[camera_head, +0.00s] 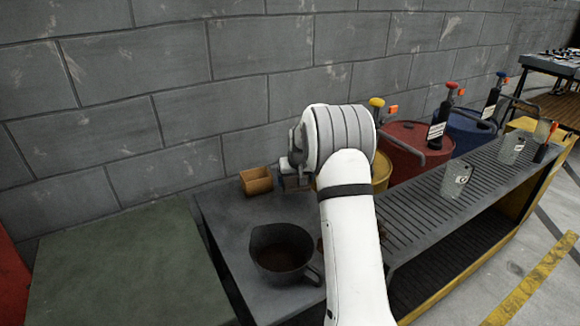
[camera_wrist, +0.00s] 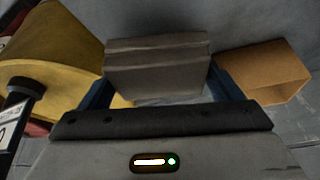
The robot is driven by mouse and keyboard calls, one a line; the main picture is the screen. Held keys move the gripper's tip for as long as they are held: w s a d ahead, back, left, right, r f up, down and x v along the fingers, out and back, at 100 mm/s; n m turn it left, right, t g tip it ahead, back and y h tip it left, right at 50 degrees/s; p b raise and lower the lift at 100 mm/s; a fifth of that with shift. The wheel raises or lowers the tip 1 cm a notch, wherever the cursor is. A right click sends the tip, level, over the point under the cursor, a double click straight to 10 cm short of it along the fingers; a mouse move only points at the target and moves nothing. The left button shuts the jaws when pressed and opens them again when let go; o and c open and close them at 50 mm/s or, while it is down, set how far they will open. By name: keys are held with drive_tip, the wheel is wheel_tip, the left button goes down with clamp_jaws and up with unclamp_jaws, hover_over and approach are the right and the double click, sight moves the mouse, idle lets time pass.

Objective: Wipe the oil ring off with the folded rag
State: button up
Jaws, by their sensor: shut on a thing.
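My gripper (camera_wrist: 160,88) is shut on a grey folded rag (camera_wrist: 157,64), held between its two blue fingers in the wrist view. In the head view my white arm reaches over the grey bench top (camera_head: 222,222), and its wrist hides most of the gripper. A small brown patch (camera_head: 320,244) shows on the bench between the jug and my arm. It may be part of the oil ring, but the arm covers the rest. No full ring is visible in either view.
A dark jug (camera_head: 262,240) with brown liquid stands at the bench front. A tan box (camera_head: 257,181) sits near the wall, beside my gripper in the wrist view (camera_wrist: 262,72). Yellow (camera_head: 381,172), red (camera_head: 400,160) and blue (camera_head: 468,132) drums stand behind the slatted rack (camera_head: 425,205).

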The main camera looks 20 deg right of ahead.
drive_tip(key=shift+r+p, duration=1.15)
drive_tip(key=shift+r, duration=1.2)
